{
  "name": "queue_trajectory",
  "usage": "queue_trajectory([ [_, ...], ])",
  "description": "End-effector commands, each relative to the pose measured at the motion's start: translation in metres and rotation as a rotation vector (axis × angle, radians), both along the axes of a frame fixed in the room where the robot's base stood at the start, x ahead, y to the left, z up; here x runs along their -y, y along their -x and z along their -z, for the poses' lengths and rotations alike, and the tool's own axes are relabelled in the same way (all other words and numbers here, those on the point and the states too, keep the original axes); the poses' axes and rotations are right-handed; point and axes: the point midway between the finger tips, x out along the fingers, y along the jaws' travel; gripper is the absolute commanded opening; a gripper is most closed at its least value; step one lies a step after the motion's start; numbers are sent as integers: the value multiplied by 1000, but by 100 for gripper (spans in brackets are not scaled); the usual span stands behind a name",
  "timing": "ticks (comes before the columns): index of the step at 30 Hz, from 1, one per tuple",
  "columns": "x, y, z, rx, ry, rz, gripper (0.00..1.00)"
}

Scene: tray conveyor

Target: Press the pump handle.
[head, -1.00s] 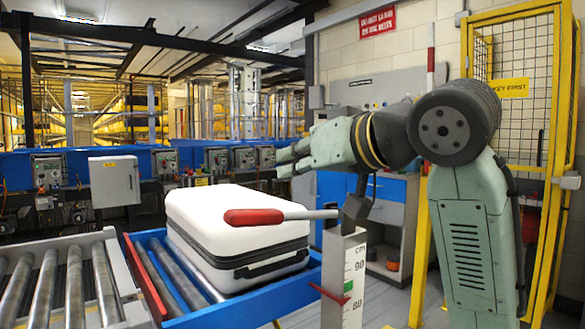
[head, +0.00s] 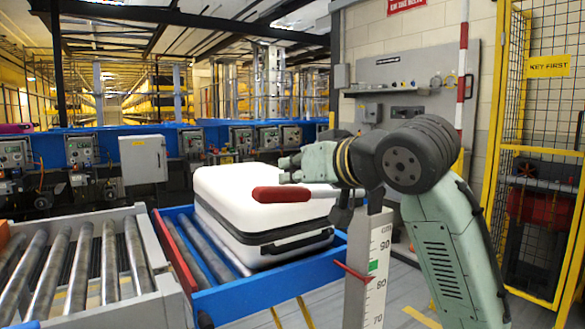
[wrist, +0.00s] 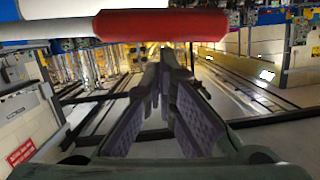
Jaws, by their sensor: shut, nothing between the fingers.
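The pump handle (head: 282,194) has a red grip on a grey lever that lies about level. It sits at the top of a grey post (head: 354,300) with a cm scale, a green mark (head: 373,266) and a red pointer (head: 352,272). My gripper (head: 289,171) is shut and empty, just above the red grip in the head view. In the wrist view my fingers (wrist: 166,62) are together, and the red grip (wrist: 160,25) crosses the top of the picture beyond their tips. I cannot tell whether they touch it. My wrist hides part of the lever's pivot.
A white suitcase (head: 235,205) lies in a blue tray (head: 240,295) behind the handle. Roller conveyor (head: 75,270) runs at the left. A yellow mesh cage (head: 545,150) stands at the right. Control boxes (head: 143,160) line the blue rail behind.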

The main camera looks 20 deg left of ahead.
Motion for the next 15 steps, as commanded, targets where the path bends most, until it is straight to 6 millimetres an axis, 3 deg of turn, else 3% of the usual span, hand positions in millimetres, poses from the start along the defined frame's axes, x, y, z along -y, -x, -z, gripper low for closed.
queue_trajectory([
  [5,-3,4,18,48,38,-2,0],
  [12,-9,11,81,258,205,-2,0],
  [15,-8,11,97,324,257,-1,0],
])
